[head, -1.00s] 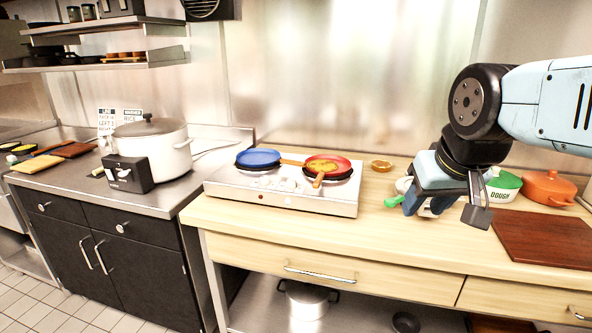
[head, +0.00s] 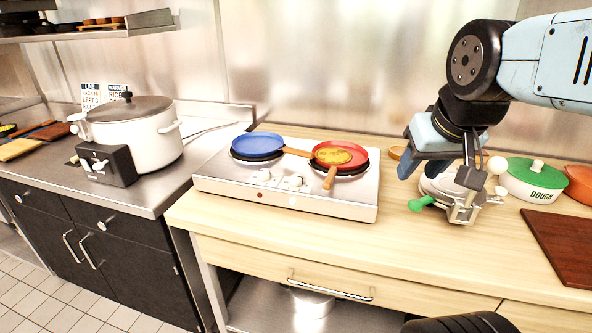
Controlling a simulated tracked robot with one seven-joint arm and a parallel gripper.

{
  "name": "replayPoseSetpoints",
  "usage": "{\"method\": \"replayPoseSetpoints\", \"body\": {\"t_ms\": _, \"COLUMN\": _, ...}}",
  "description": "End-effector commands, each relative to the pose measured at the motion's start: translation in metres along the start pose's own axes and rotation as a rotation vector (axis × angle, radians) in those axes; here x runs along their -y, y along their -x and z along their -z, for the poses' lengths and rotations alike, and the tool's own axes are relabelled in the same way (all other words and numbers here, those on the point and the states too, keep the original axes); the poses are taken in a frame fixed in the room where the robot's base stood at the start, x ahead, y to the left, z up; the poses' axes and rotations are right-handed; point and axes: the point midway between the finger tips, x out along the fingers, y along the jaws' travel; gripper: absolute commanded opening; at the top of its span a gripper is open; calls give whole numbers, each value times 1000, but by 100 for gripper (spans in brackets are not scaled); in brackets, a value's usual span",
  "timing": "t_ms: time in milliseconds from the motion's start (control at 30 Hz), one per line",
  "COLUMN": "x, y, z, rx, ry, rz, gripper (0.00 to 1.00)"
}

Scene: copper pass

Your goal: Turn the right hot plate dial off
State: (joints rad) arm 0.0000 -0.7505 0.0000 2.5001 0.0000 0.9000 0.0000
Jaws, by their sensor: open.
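The silver hot plate (head: 225,186) stands on the wooden counter. A blue pan (head: 257,145) sits on its left burner and a red pan (head: 336,153) on its right burner. Two small pale dials sit on its top near the front: the left dial (head: 262,176) and the right dial (head: 295,181). The red pan's wooden handle points toward me, just right of the right dial. Which way the dial is turned is too small to tell. My gripper (head: 440,172) is open and empty, right of the hot plate and apart from it.
A metal device with a green handle (head: 422,203) stands on the counter below my gripper. A green-lidded DOUGH pot (head: 533,180), an orange pot (head: 581,184) and a brown board (head: 565,245) are at the right. A white cooker (head: 140,132) stands on the left counter. The counter's front edge is clear.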

Motion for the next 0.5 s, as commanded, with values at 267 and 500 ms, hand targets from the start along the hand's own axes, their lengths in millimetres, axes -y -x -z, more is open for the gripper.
{"method": "replayPoseSetpoints", "body": {"t_ms": 267, "x": 11, "y": -2, "z": 17, "rx": 30, "ry": 136, "rz": -9, "gripper": 61}}
{"method": "replayPoseSetpoints", "body": {"t_ms": 500, "x": 40, "y": -19, "z": 70, "rx": 125, "ry": 611, "rz": 6, "gripper": 61}}
